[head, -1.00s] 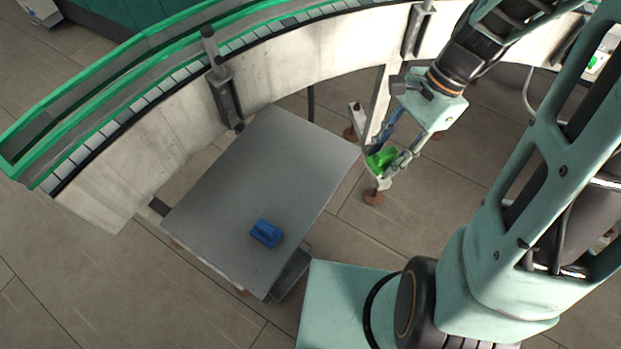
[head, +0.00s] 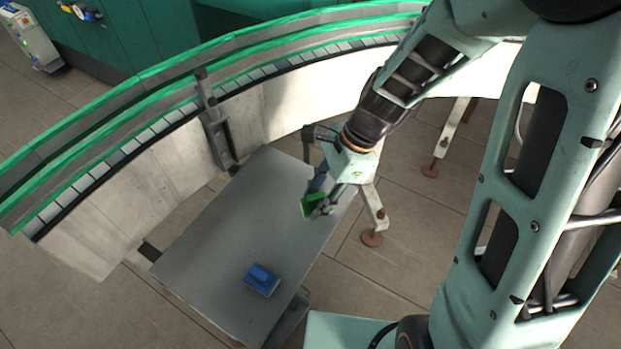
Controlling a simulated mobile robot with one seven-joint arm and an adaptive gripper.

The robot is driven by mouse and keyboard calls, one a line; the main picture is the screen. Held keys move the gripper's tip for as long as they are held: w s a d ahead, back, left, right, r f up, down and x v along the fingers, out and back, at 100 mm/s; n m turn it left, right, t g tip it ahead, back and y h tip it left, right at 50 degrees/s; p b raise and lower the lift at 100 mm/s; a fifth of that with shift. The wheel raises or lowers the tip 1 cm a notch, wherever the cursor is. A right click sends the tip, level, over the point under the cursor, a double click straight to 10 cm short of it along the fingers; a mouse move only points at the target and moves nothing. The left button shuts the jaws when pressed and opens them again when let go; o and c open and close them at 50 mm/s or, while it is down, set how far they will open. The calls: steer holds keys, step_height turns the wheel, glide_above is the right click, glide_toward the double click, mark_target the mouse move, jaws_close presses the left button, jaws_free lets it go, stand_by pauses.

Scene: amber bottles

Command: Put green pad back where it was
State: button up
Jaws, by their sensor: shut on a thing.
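The green pad (head: 313,205) is in my gripper (head: 318,199), which is shut on it. In the head view, the pad and gripper appear over the right part of the grey table (head: 225,245). The pad looks tilted and held above the tabletop; its exact height is hard to tell. My fingers hide part of the pad. A blue pad (head: 261,280) lies on the table near its front edge, apart from my gripper.
A curved conveyor (head: 150,123) with green rails and a pale side wall runs behind the table. A grey post (head: 215,125) stands at the table's back edge. The table's middle and left are bare. A machine (head: 30,38) stands far left.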

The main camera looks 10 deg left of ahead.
mark_target(306, 203)
steer(key=a+f, duration=0.2)
steer(key=f, duration=0.1)
steer(key=shift+w+a+f, duration=0.15)
steer(key=shift+w+a, duration=0.05)
steer(key=shift+w, duration=0.2)
steer(key=shift+f+b, duration=0.4)
steer(key=shift+f, duration=1)
steer(key=shift+f, duration=0.25)
steer(key=o, duration=1.1)
steer(key=shift+r, duration=0.1)
steer(key=shift+w+d+r, duration=0.1)
steer(key=shift+w+r, duration=0.05)
steer(key=shift+r, duration=0.3)
steer(key=p+v, duration=0.1)
steer(key=v, duration=1)
steer(key=shift+d+r+p, duration=0.1)
steer(key=shift+r+p, duration=0.15)
steer(key=shift+p, duration=0.1)
